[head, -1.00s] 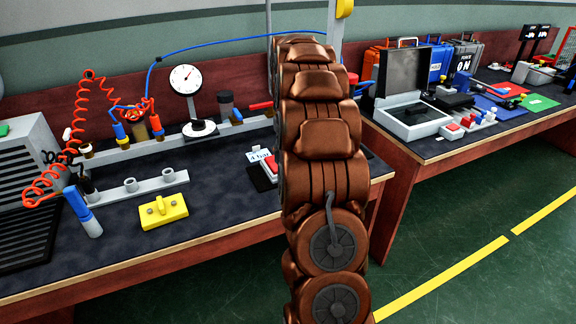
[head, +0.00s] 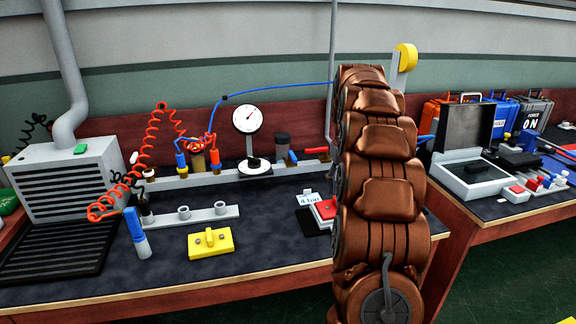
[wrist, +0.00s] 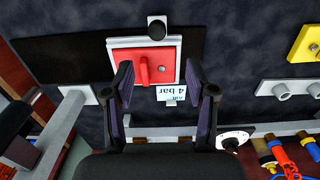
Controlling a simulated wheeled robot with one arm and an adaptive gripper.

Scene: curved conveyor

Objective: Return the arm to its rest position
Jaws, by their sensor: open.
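My gripper (wrist: 163,90) shows in the wrist view with its two dark fingers spread apart and nothing between them. Beyond the fingertips lies a red switch (wrist: 150,66) on a light plate, with a "4 bar" label (wrist: 168,93) beside it; the gripper appears apart from them. In the head view my copper-coloured arm stands up right of centre, and its end and the gripper are hidden behind it. The red switch (head: 326,209) and its label (head: 309,199) show just left of my arm.
The dark bench holds a yellow block (head: 210,242), a round gauge (head: 247,120), coiled orange hoses (head: 152,140) and a grey vented unit (head: 75,178) at left. A second bench at right carries an open grey case (head: 480,180) and several tool cases behind. Floor shows at lower right.

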